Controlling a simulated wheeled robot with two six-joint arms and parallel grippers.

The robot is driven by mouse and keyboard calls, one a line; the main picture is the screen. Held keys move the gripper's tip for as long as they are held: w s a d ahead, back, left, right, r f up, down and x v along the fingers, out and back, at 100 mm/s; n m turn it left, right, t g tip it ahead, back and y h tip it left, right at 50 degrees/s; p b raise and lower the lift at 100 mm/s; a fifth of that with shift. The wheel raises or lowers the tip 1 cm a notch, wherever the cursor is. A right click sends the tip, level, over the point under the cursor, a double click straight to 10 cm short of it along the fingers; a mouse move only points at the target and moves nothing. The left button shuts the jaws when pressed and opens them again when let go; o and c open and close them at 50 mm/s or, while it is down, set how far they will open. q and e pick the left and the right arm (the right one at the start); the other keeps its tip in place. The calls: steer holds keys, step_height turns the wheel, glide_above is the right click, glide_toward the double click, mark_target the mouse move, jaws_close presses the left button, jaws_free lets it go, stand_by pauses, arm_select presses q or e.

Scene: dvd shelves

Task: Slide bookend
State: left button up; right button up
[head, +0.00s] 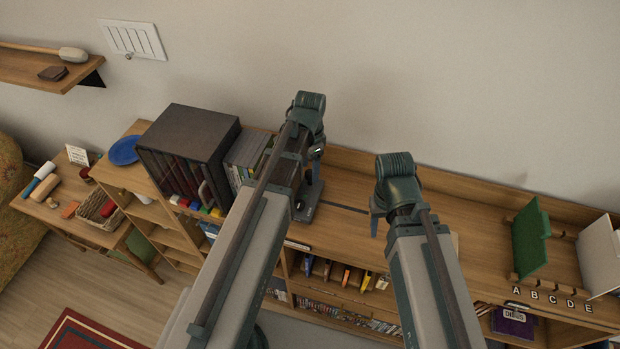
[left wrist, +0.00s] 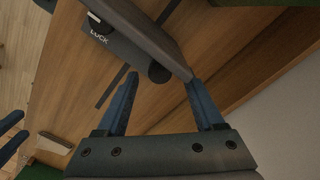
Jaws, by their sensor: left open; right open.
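In the head view the bookend's base (head: 308,205) shows beside my left gripper (head: 308,182), mostly hidden by my left arm. A row of DVDs (head: 246,152) stands left of it. My right gripper (head: 376,220) is open and empty over the shelf top to the right.
A dark cabinet (head: 193,138) stands left of the DVDs. The wall rises behind. Lower shelves hold several discs and cases (head: 345,275).

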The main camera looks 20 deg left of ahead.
arm_select(q)
steer(key=shift+f+b, duration=0.5)
steer(key=shift+f, duration=0.45)
jaws_close()
stand_by(0.7)
